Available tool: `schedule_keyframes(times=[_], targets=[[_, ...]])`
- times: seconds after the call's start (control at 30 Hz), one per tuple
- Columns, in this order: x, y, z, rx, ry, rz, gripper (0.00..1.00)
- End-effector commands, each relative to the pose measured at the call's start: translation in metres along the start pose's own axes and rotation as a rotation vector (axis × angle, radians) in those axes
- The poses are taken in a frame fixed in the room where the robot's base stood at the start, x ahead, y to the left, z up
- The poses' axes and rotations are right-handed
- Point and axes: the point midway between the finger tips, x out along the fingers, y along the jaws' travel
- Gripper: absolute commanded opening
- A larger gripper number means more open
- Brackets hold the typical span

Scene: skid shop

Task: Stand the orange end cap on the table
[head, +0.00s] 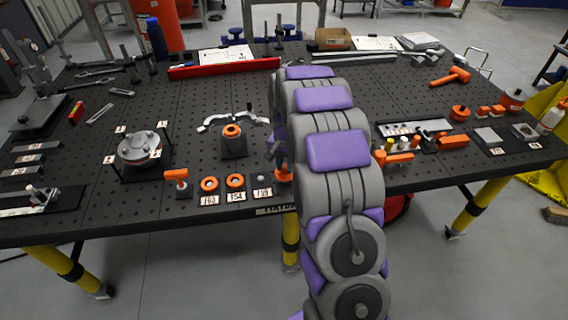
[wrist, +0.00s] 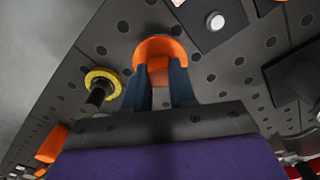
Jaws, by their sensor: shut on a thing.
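The orange end cap (wrist: 160,52) is a round orange piece held between the two dark fingers of my gripper (wrist: 160,85) in the wrist view. The cap is close over the dark perforated table top (wrist: 90,60); I cannot tell whether it touches it. In the head view a small part of the orange end cap (head: 283,174) shows at the table's front edge, left of my arm. My arm hides most of the gripper (head: 279,152) there.
Left of my gripper are small dark plates with orange rings (head: 209,184) and number labels. A round metal flange (head: 139,148) stands farther left. A yellow-rimmed dark knob (wrist: 101,86) is near the gripper. Orange parts (head: 453,142) lie right of my arm.

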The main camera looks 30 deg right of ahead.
Motion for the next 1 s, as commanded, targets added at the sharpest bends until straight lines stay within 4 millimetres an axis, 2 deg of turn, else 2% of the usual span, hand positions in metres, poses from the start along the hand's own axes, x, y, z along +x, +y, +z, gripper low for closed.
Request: schedule_keyframes(times=[1.0], targets=[[0.018, 0.0, 0.001, 0.0, -0.001, 0.001, 0.0]])
